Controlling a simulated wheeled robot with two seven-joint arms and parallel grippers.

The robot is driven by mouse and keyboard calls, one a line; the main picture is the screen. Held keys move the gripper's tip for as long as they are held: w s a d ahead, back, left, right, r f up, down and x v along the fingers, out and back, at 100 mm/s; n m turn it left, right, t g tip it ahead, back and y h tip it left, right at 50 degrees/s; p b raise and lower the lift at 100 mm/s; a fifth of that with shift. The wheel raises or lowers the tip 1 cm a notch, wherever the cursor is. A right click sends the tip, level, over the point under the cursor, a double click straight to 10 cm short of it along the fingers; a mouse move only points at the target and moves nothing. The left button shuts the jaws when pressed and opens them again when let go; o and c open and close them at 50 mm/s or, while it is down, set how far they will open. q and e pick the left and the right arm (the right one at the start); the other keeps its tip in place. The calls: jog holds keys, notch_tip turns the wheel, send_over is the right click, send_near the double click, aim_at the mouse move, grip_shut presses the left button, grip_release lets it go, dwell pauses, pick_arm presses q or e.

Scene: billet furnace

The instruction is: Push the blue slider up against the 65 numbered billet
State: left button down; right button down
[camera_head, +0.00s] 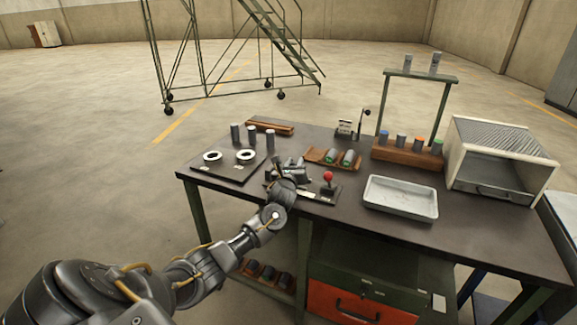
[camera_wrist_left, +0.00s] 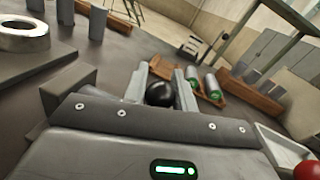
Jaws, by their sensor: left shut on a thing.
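My left gripper (camera_head: 287,173) reaches over the near middle of the workbench. In the left wrist view its two fingers (camera_wrist_left: 161,88) are shut around a black ball knob (camera_wrist_left: 160,94). A dark fixture with a red-knobbed lever (camera_head: 328,178) stands just right of the gripper. No blue slider can be made out; the gripper hides part of the fixture. Two grey billets with green ends (camera_head: 347,158) lie in a wooden tray (camera_head: 316,154) behind the fixture, and they also show in the left wrist view (camera_wrist_left: 212,86). No number 65 is readable. My right gripper is out of view.
A dark board (camera_head: 232,178) with white rings and upright grey cylinders lies left. A metal tray (camera_head: 400,211), a wooden rack (camera_head: 408,155) with coloured-topped cylinders and a white furnace-like box (camera_head: 498,160) stand right. Bare bench top lies in front of the metal tray.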

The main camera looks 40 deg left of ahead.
pick_arm(q)
jog(key=shift+a, duration=0.15)
jog(key=c, duration=1.2)
grip_release()
jog(key=shift+s+a, duration=0.1)
jog(key=shift+o, duration=0.3)
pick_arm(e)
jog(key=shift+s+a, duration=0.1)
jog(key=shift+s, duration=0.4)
pick_arm(q)
jog(key=shift+d, duration=0.2)
jog(key=v, duration=0.9)
jog(key=shift+s+d, duration=0.4)
jog(key=shift+s, duration=0.25)
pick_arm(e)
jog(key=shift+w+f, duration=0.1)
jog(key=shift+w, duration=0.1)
